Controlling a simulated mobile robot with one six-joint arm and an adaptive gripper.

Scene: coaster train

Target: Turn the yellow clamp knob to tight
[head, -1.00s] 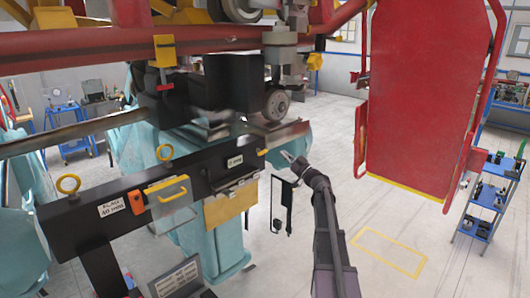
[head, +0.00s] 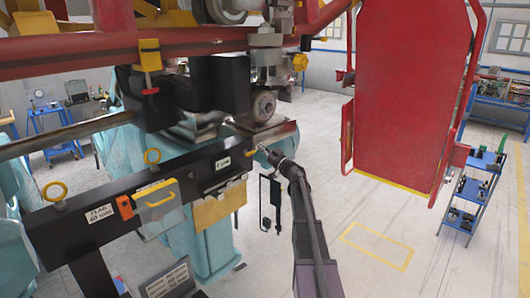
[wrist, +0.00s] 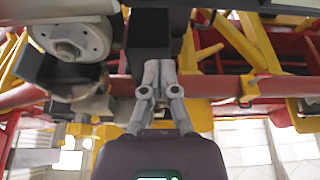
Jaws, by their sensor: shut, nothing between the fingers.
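A small yellow part (head: 249,150) sits at the right end of the black beam in the head view. It may be a knob seen edge-on; I cannot tell. A rounder yellow knob (head: 300,61) shows higher up, beside the grey wheel assembly under the red frame. My gripper (head: 264,149) is just right of the beam's end, close to the small yellow part; contact cannot be made out. In the wrist view my gripper (wrist: 160,65) is shut and empty, its fingertips in front of a black block (wrist: 148,35). No yellow knob is clear there.
A grey wheel (head: 263,106) hangs above the beam end. A red panel (head: 412,95) stands to the right. Open floor (head: 350,215) lies between.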

